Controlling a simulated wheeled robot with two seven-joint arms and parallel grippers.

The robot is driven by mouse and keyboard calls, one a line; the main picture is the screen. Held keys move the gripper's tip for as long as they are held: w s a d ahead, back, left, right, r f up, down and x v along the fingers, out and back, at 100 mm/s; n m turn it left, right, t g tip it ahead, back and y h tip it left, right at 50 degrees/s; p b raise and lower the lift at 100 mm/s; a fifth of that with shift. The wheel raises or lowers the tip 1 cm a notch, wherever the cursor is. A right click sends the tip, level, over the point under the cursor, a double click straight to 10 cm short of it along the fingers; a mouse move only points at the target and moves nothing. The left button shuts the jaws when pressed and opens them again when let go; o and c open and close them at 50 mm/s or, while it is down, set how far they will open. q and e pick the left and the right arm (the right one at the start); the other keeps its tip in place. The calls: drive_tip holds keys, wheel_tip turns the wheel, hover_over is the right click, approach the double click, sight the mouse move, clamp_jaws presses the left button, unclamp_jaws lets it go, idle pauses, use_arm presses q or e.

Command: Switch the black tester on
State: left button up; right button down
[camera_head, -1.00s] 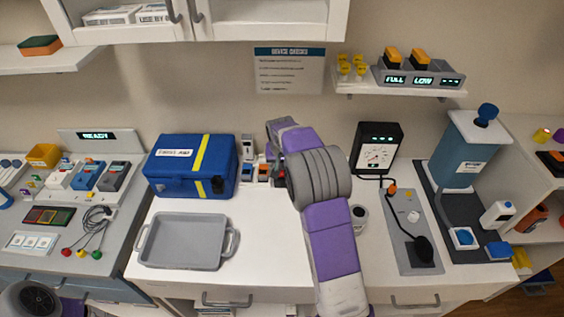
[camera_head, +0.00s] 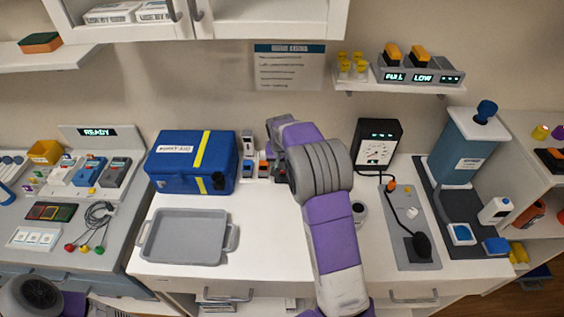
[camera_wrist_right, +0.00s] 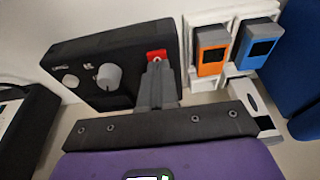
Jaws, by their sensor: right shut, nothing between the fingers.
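The black tester (camera_wrist_right: 110,68) fills the upper left of the right wrist view. Its face carries a pale grey knob (camera_wrist_right: 109,77), a smaller white round part (camera_wrist_right: 71,81) and a red switch part (camera_wrist_right: 156,57) near one corner. My right gripper (camera_wrist_right: 158,76) is shut and empty, with its tips right at the red part. I cannot tell whether they touch it. In the head view my right arm covers the tester. My left gripper is out of view.
An orange unit (camera_wrist_right: 211,50) and a blue unit (camera_wrist_right: 258,46) stand in a white holder beside the tester. A blue case (camera_head: 190,165), a grey tray (camera_head: 186,238) and a black gauge box (camera_head: 376,147) share the counter. The white counter front is largely clear.

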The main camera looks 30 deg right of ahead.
drive_tip(key=shift+s+a+f, duration=0.1)
drive_tip(key=shift+s+f, duration=0.05)
drive_tip(key=shift+f, duration=0.1)
drive_tip(key=p+v, duration=0.2)
drive_tip(key=v, duration=0.1)
drive_tip(key=w+p+v, duration=0.1)
drive_tip(key=p+v, duration=0.1)
drive_tip(key=shift+s+r, duration=0.1)
drive_tip(key=shift+r, duration=0.25)
drive_tip(key=v, duration=0.9)
drive_tip(key=shift+s+f+p, duration=0.15)
drive_tip(key=shift+s+p, duration=0.25)
drive_tip(key=shift+w+d+t+h+b, duration=0.35)
drive_tip(key=shift+w+b, duration=0.2)
drive_tip(key=shift+b, duration=0.7)
